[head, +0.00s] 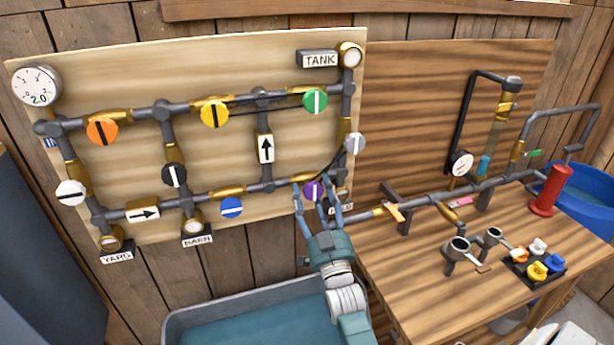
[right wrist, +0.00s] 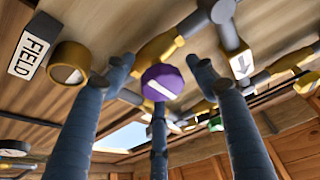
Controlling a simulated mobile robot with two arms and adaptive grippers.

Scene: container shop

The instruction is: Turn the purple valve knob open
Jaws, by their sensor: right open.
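The purple valve knob (head: 313,190) is a round disc with a white stripe, on the lower pipe at the right end of the pale pipe board. In the right wrist view the purple knob (right wrist: 163,84) sits in the middle, its stripe slanted. My right gripper (head: 318,197) is open with its fingers spread around the knob. In the right wrist view two fingers stand left and right of the knob and the third is below it; I cannot tell whether any finger touches it. My left gripper is not in view.
Green (head: 315,101), yellow (head: 214,114), orange (head: 102,131) and blue (head: 231,207) knobs share the board. A water trough (head: 190,318) stands below. A wooden workbench (head: 410,262) with pipes and small parts is at right.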

